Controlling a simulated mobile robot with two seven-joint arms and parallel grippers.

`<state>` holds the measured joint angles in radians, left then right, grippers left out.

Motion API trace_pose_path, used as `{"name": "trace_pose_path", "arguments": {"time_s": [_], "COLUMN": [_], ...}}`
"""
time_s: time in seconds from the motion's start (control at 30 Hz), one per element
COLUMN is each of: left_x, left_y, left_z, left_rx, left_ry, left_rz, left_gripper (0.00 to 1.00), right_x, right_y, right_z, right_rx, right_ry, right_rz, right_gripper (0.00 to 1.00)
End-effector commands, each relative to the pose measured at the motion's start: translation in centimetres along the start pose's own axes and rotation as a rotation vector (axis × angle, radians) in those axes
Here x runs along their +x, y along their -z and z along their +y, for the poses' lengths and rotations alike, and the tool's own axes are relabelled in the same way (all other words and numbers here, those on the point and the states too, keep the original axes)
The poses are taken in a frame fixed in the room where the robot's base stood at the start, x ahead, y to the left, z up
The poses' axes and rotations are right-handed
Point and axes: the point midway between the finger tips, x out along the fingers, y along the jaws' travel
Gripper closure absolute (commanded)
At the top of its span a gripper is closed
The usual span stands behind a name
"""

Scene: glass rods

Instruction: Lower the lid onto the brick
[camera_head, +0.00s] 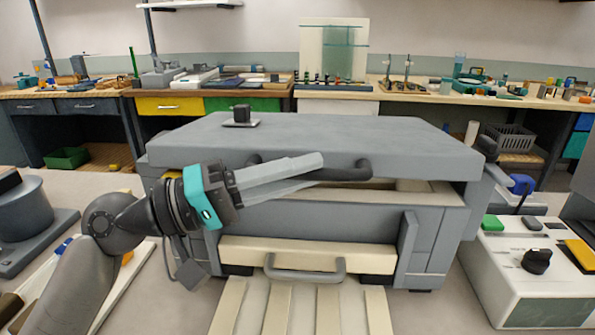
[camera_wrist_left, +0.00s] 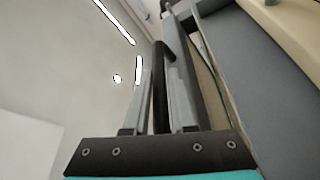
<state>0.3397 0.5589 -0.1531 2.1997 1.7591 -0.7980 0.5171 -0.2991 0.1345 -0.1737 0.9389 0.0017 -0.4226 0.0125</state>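The lid (camera_head: 420,140) is a thick grey slab over a grey furnace body. A dark bar handle (camera_head: 350,172) runs along its front. Cream brick (camera_head: 440,194) shows in a gap under the lid's front right, so the lid is slightly raised there. My left gripper (camera_head: 318,167) reaches in from the left, its pale fingers lying along the handle. In the left wrist view, the dark bar (camera_wrist_left: 159,85) lies between the close-set fingers, and they appear shut on it. The fingers hide part of the handle and gap. My right gripper is not in view.
A small black block (camera_head: 241,113) sits on top of the lid. Below is a cream front ledge with a grey handle (camera_head: 305,272). A white control box (camera_head: 525,275) stands at the right. Cluttered benches (camera_head: 480,97) line the back wall.

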Motion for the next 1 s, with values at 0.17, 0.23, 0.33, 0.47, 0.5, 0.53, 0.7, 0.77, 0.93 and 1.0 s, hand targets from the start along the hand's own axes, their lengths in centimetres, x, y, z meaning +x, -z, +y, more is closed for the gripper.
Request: {"name": "trace_pose_path", "arguments": {"time_s": [0.17, 0.23, 0.33, 0.47, 0.5, 0.53, 0.7, 0.77, 0.93, 1.0], "left_x": [0.0, 0.0, 0.0, 0.0, 0.0, 0.0, -0.4, -0.8, -3.3, -4.5], "left_y": [0.0, 0.0, 0.0, 0.0, 0.0, 0.0, 0.0, 0.1, 0.0, 0.0], "left_z": [0.0, 0.0, 0.0, 0.0, 0.0, 0.0, -0.1, -0.1, -0.2, -0.2], "left_rx": [0.0, 0.0, 0.001, 0.001, 0.001, 0.001, 0.0, -0.001, -0.001, -0.003], "left_ry": [0.0, 0.0, 0.0, 0.0, 0.0, 0.0, 0.001, 0.001, 0.004, 0.003], "left_rz": [0.0, 0.001, 0.001, 0.001, 0.001, 0.001, 0.002, 0.002, 0.003, 0.003], "left_gripper": [0.54, 0.5, 0.5, 0.5, 0.5, 0.5, 0.5, 0.5, 0.5, 0.5], "right_x": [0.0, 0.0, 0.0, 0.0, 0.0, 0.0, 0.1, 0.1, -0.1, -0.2], "right_y": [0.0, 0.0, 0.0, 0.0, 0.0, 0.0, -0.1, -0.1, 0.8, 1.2], "right_z": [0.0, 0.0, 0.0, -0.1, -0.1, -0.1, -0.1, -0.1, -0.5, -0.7], "right_rx": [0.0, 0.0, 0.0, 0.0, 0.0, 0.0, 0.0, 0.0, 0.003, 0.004], "right_ry": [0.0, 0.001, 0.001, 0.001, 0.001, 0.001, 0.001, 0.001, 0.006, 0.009], "right_rz": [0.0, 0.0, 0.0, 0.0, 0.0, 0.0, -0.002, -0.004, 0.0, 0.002], "right_gripper": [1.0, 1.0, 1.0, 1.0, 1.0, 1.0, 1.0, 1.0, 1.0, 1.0]}}
